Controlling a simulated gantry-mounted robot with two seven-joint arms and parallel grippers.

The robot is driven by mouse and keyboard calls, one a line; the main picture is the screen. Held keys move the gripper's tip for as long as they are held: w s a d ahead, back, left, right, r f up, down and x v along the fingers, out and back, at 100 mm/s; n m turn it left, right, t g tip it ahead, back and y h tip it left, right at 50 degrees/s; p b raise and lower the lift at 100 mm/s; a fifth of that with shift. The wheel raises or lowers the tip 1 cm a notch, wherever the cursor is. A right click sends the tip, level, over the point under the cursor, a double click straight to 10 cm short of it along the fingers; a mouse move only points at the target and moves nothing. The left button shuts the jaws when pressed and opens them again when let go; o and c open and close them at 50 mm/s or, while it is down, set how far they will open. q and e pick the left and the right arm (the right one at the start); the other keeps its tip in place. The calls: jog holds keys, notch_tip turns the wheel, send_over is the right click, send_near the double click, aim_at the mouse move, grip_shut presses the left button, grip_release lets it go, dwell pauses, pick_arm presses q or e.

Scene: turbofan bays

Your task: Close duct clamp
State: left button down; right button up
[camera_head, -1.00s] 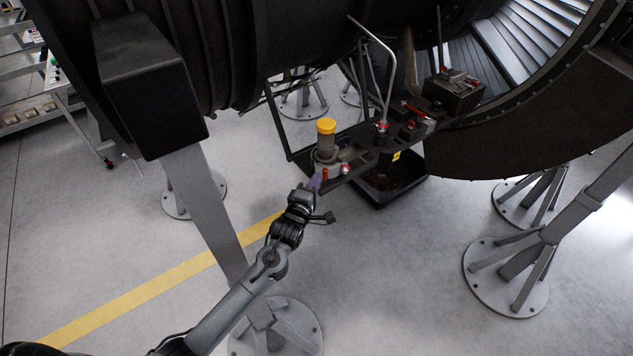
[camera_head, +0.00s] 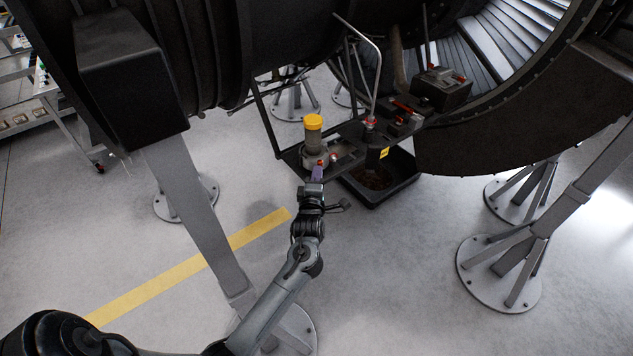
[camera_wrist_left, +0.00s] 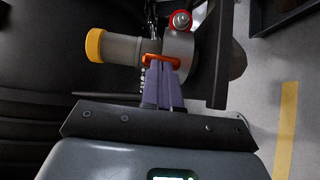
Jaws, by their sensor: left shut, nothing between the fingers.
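A grey cylindrical unit with a yellow cap (camera_head: 313,122) stands on the dark bracket shelf under the engine. It also shows in the left wrist view, lying sideways, with its yellow cap (camera_wrist_left: 95,46) at the left. An orange-red lever (camera_wrist_left: 160,61) sits on its lower body. My left gripper (camera_head: 317,172) is shut and empty. Its purple fingers (camera_wrist_left: 163,84) point at the lever, with the tips at or just in front of it; I cannot tell whether they touch. I cannot make out for certain which part is the duct clamp. My right gripper is out of view.
A red-ringed round fitting (camera_wrist_left: 181,20) sits beside the lever. A thin metal pipe (camera_head: 377,75) rises from the shelf near dark boxes with red parts (camera_head: 441,88). A black tray (camera_head: 386,184) lies below. A grey support leg (camera_head: 200,215) stands left of my arm.

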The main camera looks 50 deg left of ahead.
pick_arm(q)
jog(key=shift+w+d+b, duration=0.1)
jog(key=shift+w+b, duration=0.7)
jog(key=shift+w, duration=0.35)
